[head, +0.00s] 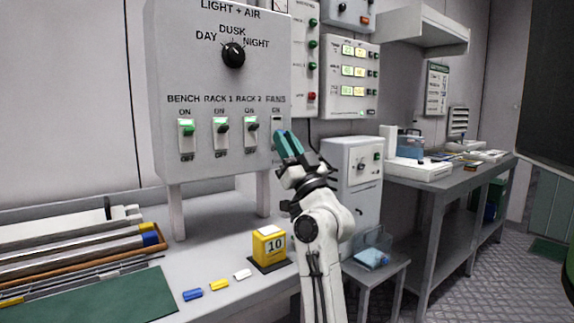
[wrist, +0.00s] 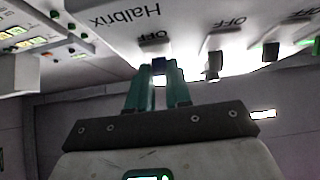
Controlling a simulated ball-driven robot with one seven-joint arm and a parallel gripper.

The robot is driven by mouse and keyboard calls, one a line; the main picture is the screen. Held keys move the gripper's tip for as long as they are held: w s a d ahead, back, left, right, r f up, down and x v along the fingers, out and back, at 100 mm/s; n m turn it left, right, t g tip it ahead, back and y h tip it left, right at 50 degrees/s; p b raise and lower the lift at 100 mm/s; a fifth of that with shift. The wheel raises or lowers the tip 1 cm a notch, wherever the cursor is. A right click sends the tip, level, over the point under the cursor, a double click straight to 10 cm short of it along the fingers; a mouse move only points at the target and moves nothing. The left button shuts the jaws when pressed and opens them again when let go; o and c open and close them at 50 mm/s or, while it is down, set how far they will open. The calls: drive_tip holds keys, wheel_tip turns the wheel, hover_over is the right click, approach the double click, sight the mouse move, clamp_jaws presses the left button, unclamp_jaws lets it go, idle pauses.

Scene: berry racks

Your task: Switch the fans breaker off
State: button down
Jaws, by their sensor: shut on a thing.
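The fans breaker (head: 277,121) is at the right end of the breaker row on the grey LIGHT + AIR panel (head: 178,60). Its upper window looks grey and unlit, unlike the green ones beside it. My gripper (head: 287,142) is at the lower part of this breaker, with teal fingers hiding its handle and OFF label in the head view. In the wrist view, my gripper (wrist: 158,72) is shut on the dark breaker handle (wrist: 159,64), just by an OFF label. Whether the handle is fully down is hard to tell.
The bench, rack 1 and rack 2 breakers (head: 186,132) (head: 221,130) (head: 251,129) stand left of my gripper, with green showing at their tops. A dial (head: 233,55) is above.

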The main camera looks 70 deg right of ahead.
drive_tip(key=shift+d+f+t+h+b, duration=0.1)
drive_tip(key=shift+f+t+h+b, duration=0.3)
drive_tip(key=shift+b, duration=1.3)
drive_tip(key=shift+r, duration=0.2)
drive_tip(key=c, duration=1)
unclamp_jaws()
drive_tip(key=shift+w+y, duration=0.1)
drive_tip(key=shift+y, duration=0.2)
drive_tip(key=shift+c, duration=0.2)
drive_tip(key=s+a+f+p, duration=0.1)
drive_tip(key=s+a+p, duration=0.1)
drive_tip(key=s+a, duration=0.4)
drive_tip(key=s, duration=0.5)
drive_tip(key=shift+a, duration=0.4)
